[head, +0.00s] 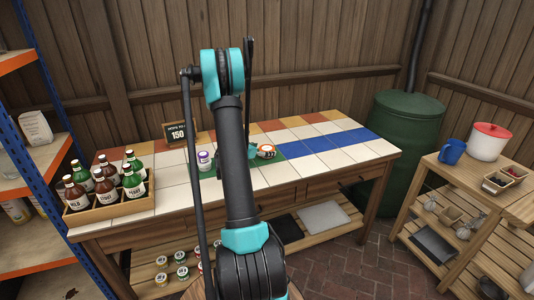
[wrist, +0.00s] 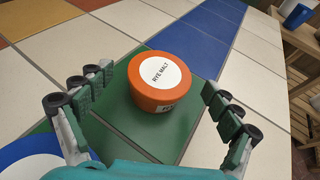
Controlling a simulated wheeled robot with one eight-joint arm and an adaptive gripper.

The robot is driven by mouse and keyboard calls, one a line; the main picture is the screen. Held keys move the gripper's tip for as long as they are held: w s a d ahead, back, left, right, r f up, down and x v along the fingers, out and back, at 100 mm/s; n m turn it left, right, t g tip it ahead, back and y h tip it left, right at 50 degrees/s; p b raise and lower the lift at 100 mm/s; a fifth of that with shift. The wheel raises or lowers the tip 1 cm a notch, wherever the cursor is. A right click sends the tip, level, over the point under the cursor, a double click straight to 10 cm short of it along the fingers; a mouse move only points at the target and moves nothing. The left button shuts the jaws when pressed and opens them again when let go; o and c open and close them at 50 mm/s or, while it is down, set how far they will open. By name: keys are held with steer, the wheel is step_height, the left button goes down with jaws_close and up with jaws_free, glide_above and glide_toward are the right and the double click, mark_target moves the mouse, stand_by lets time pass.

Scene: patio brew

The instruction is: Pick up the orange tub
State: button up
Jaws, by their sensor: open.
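The orange tub (wrist: 161,85) has a white lid label reading "RYE MALT" and stands upright on a green tile of the tabletop in the wrist view. In the head view the orange tub (head: 267,151) shows small, just right of my arm, partly hidden by the gripper. My gripper (wrist: 160,105) is open, with one finger on each side of the tub in the wrist view. Gaps show between both fingers and the tub. In the head view my gripper (head: 254,150) is mostly hidden behind my arm.
A wooden crate of bottles (head: 110,207) stands at the table's left end. The tiled tabletop (head: 345,151) is clear to the right. A side stand holds a blue mug (head: 452,151).

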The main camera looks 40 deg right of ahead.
steer(key=x, duration=0.2)
steer(key=shift+w+d+f, duration=0.1)
steer(key=shift+d, duration=0.15)
steer(key=shift+c, duration=0.2)
steer(key=c, duration=1.3)
steer(key=shift+o, duration=0.2)
